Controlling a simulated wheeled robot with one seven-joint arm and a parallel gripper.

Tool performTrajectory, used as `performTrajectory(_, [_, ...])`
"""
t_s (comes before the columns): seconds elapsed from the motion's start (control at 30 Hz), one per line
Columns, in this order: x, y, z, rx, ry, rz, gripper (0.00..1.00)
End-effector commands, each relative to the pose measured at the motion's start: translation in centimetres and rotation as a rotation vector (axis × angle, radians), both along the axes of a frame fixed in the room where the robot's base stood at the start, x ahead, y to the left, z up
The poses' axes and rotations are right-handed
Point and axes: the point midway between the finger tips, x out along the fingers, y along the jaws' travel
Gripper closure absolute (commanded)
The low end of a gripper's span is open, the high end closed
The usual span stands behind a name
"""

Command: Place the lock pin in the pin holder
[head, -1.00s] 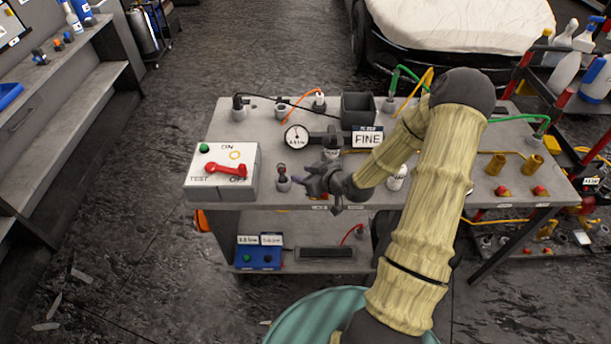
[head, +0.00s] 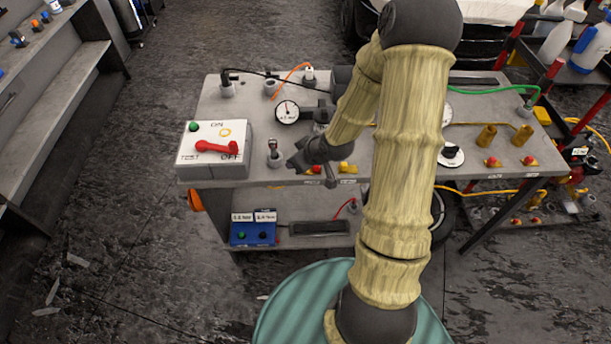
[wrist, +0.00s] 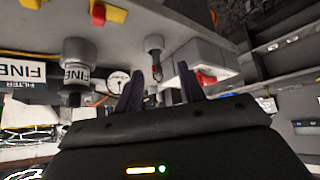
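A small dark pin with a reddish part (head: 272,146) stands upright in a grey cup (head: 275,160) near the table's front edge, right of the white switch box. I cannot be sure that these are the lock pin and pin holder. In the wrist view, which looks upside down, the pin (wrist: 157,72) and its cup (wrist: 154,42) show beyond my gripper, between its fingers. My gripper (wrist: 161,88) is open, with nothing between its two dark fingers. In the head view my gripper (head: 297,160) is just right of the cup, seemingly apart from it.
The white switch box (head: 214,150) with a red lever stands left of the cup. A round gauge (head: 287,112) stands behind. A grey canister labelled FINE (wrist: 76,68) is near my gripper in the wrist view. Other cups, cables and yellow fittings (head: 487,135) crowd the table (head: 250,105).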

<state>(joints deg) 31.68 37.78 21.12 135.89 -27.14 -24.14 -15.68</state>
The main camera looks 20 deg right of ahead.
Motion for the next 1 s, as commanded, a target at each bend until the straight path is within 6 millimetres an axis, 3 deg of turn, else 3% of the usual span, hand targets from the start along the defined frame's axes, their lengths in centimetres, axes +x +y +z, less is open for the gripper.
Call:
performTrajectory(0.3, [-6.8,0.9,6.2,-0.134,0.238,-0.195,0.61])
performTrajectory(0.6, [-14.4,3.3,11.5,-0.083,0.395,-0.401,0.61])
performTrajectory(0.73, [-15.8,3.6,12.1,-0.060,0.428,-0.433,0.61])
performTrajectory(1.0, [-15.9,3.6,12.1,-0.059,0.432,-0.436,0.61])
